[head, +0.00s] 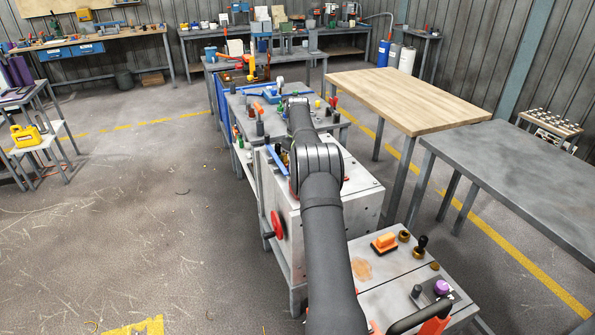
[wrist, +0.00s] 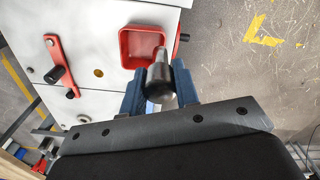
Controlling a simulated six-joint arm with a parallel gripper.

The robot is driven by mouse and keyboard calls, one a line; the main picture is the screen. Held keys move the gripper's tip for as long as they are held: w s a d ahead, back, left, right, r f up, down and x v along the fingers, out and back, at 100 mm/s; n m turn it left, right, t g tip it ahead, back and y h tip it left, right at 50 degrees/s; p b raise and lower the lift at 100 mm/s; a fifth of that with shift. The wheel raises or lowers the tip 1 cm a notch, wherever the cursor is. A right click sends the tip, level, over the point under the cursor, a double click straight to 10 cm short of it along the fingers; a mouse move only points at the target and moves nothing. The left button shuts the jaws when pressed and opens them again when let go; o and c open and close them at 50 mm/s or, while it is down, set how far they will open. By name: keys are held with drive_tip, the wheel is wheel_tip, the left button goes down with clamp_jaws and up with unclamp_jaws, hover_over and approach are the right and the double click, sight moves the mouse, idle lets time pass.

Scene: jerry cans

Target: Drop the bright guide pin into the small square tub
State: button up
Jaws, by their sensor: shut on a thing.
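The guide pin (wrist: 158,82) shows in the wrist view as a short metal cylinder with a shiny, narrower end and a dark, rounded body. My gripper (wrist: 158,72) has its two blue fingers shut on it, one on each side. The small square tub (wrist: 130,36) is red with raised walls, and sits just past the fingertips on a white panel. The pin's shiny end overlaps the tub's near right corner in the picture. I cannot tell its height above the tub. In the head view my arm hides the pin, and I cannot make out the tub.
In the wrist view a red bar with a black knob (wrist: 60,75) stands left of the tub on the white panel (wrist: 100,20). Past the panel's right edge is floor. In the head view, a wooden-topped table (head: 405,98) and a grey table (head: 520,165) stand to the right.

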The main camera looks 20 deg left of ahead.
drive_tip(key=shift+f, duration=1.7)
drive_tip(key=shift+f, duration=0.3)
drive_tip(key=shift+f, duration=0.3)
drive_tip(key=o, duration=1.1)
drive_tip(key=shift+r, duration=0.1)
wheel_tip(320, 180, up, 13)
